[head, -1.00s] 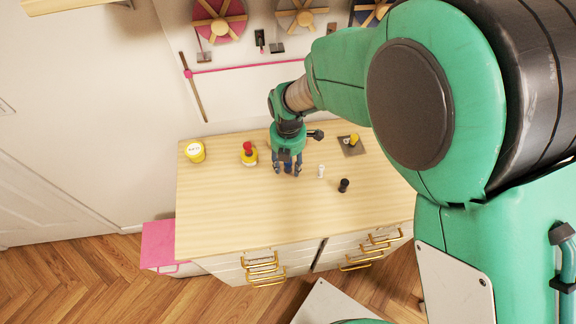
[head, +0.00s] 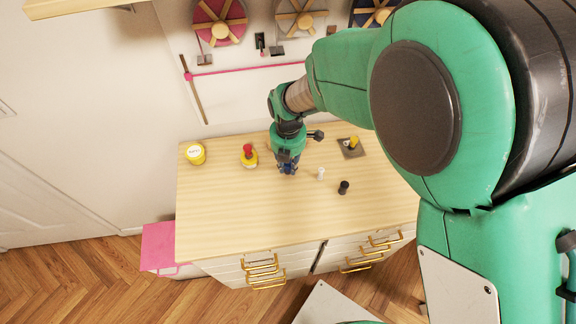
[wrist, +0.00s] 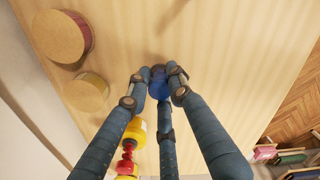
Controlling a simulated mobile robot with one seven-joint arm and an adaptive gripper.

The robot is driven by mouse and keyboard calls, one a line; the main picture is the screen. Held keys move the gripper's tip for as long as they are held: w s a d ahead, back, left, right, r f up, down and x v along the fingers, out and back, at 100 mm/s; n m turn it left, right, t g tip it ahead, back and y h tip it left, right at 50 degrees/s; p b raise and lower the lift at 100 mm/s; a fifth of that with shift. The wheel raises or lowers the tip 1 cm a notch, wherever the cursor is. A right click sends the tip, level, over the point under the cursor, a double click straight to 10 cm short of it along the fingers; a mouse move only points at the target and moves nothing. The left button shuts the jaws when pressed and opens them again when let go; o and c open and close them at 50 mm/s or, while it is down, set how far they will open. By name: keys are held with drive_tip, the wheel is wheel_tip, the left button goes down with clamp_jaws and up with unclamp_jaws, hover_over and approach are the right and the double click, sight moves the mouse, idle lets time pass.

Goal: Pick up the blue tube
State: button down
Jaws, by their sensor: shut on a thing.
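The blue tube (wrist: 158,82) shows in the wrist view between the fingertips of my gripper (wrist: 157,78). The blue fingers close around it, and it is over the wooden tabletop. In the head view my gripper (head: 287,167) is low over the middle back of the cabinet top, with its fingers drawn together. I cannot tell whether the tube touches the tabletop.
A white spool (head: 321,174) and a black spool (head: 343,187) stand to the right. A dark square holder (head: 352,148) lies behind them. The front left is clear.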

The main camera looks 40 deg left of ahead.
wheel_tip(320, 180, up, 3)
drive_tip(key=shift+s+d+r+p, duration=0.1)
drive_tip(key=shift+d+p, duration=0.05)
drive_tip(key=shift+p, duration=0.35)
drive_tip(key=s+d, duration=0.3)
drive_tip(key=d, duration=0.1)
drive_tip(key=s+d+p, duration=0.1)
drive_tip(key=s+d, duration=0.2)
drive_tip(key=d, duration=0.1)
drive_tip(key=s+d+r+p, duration=0.1)
drive_tip(key=s+d, duration=0.2)
drive_tip(key=d, duration=0.1)
drive_tip(key=shift+s+d, duration=0.2)
drive_tip(key=shift+s, duration=0.15)
